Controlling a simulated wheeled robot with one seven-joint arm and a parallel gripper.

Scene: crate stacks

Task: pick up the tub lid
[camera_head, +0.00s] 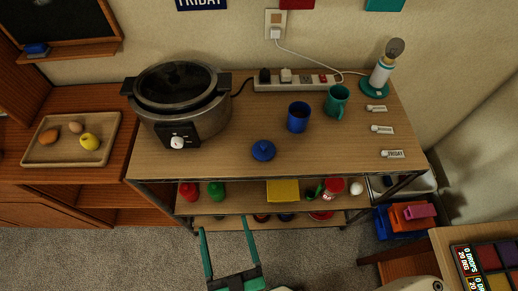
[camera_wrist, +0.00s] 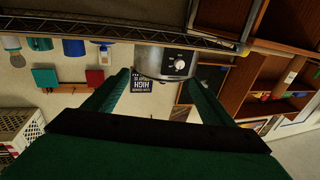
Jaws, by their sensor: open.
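A small round blue lid with a knob on top (camera_head: 263,151) lies on the wooden tabletop near its front edge, right of the slow cooker; it looks like the tub lid. A blue cup-like tub (camera_head: 298,117) stands behind it to the right. My gripper (camera_head: 223,226) is open and empty, with two green fingers spread, in front of the table and below the lid in the head view. In the wrist view, my gripper (camera_wrist: 158,74) faces the cooker's front and the wall; the picture is upside down. I cannot make out the lid there.
A grey slow cooker (camera_head: 182,98) stands at the table's left. A teal mug (camera_head: 337,101), a lamp (camera_head: 381,75), a power strip (camera_head: 297,81) and small labels fill the back and right. The tabletop around the lid is clear. Shelves below hold bottles and a yellow block (camera_head: 283,191).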

